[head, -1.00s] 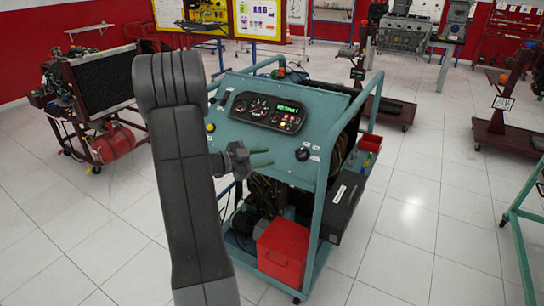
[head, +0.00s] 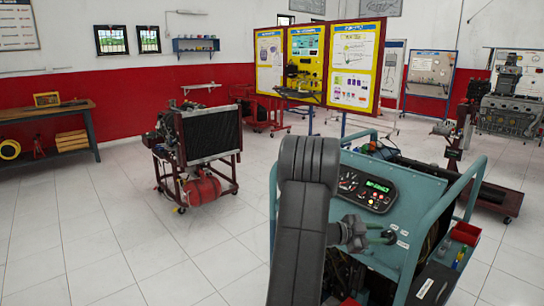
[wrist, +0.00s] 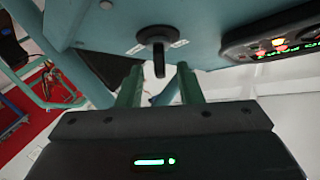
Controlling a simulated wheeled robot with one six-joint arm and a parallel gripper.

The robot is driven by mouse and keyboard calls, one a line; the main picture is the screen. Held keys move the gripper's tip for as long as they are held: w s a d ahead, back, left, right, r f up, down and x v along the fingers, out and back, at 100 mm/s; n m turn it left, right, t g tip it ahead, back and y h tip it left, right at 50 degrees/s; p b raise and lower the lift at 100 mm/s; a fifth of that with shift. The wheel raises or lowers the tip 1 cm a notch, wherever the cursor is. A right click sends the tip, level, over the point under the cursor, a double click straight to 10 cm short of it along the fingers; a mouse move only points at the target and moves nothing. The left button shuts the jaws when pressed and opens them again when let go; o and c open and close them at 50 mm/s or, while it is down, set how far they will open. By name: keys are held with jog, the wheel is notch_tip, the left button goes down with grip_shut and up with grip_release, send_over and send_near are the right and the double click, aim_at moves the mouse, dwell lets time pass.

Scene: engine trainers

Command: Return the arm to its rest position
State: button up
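My gripper (head: 388,238) is in front of the sloped teal panel (head: 362,218) of an engine trainer, at lower right in the head view. In the wrist view, my gripper's two green fingers (wrist: 159,84) stand apart with nothing held between them. A black key or knob (wrist: 158,52) on the underside of the panel as seen there shows beyond the gap between the fingertips. I cannot tell whether the fingers touch it. My dark arm rises in front of the trainer and hides its left part.
The trainer's gauge cluster (head: 367,190) is lit. Its tubular frame (head: 440,215) stands close on the right. A radiator engine stand (head: 210,135) is left of centre. A workbench (head: 45,125) stands at far left. White floor between them is clear.

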aim_at(382, 234)
jog(key=d, duration=0.3)
jog(key=shift+w+d+f, duration=0.25)
jog(key=shift+f, duration=0.05)
jog(key=shift+a, duration=0.1)
